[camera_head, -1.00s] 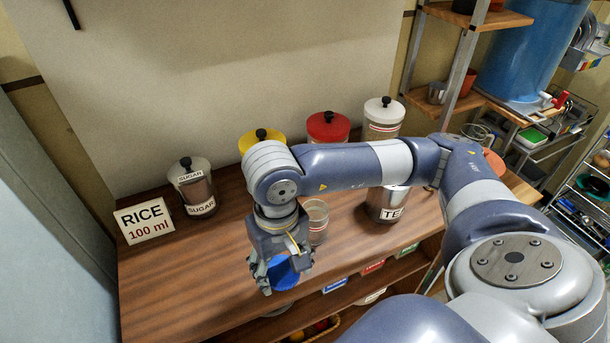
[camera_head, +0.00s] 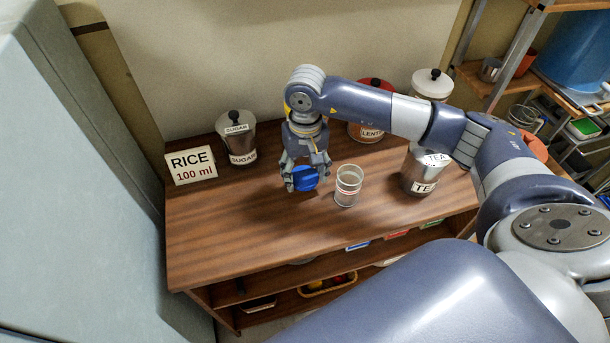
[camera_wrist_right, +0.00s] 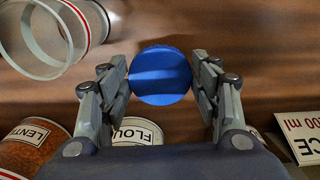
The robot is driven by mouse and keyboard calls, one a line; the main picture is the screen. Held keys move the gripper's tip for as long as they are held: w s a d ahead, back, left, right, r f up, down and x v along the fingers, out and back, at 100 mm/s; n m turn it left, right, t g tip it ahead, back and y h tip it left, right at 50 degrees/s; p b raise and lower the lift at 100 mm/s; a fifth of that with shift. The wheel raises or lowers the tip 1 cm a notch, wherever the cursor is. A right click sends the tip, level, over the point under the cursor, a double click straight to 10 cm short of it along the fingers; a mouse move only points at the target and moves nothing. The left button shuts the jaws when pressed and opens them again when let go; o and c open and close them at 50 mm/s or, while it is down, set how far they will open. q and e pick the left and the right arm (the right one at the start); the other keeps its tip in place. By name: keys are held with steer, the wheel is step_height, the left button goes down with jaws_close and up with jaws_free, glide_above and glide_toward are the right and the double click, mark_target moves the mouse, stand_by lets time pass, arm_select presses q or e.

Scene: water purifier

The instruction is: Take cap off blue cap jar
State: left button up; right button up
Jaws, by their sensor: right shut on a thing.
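The blue cap (camera_head: 304,178) is between the fingers of my right gripper (camera_head: 305,177). In the right wrist view the blue cap (camera_wrist_right: 161,75) sits between both fingertips of my right gripper (camera_wrist_right: 160,82), with bare wood visible around it and no jar seen under it. An open clear glass jar with red stripes (camera_head: 348,186) stands on the wooden counter just right of the gripper. The glass jar (camera_wrist_right: 45,35) also shows at the upper left of the wrist view, with its rim uncovered. My left gripper is out of view.
The sugar jar (camera_head: 237,140) and rice sign (camera_head: 191,165) stand at the back left. The lentil jar (camera_head: 366,131), a white-lidded jar (camera_head: 432,85) and the tea canister (camera_head: 424,170) stand to the right. The counter's (camera_head: 235,235) left front is clear.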

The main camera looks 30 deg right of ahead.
mark_target(305, 176)
steer(key=shift+w, duration=0.2)
step_height(305, 176, down, 3)
steer(key=shift+s+r+p, duration=0.1)
steer(key=shift+p, duration=0.6)
steer(key=shift+f, duration=0.35)
steer(key=shift+f, duration=0.1)
steer(key=shift+f+b, duration=0.15)
steer(key=shift+b, duration=0.15)
steer(key=o, duration=1.2)
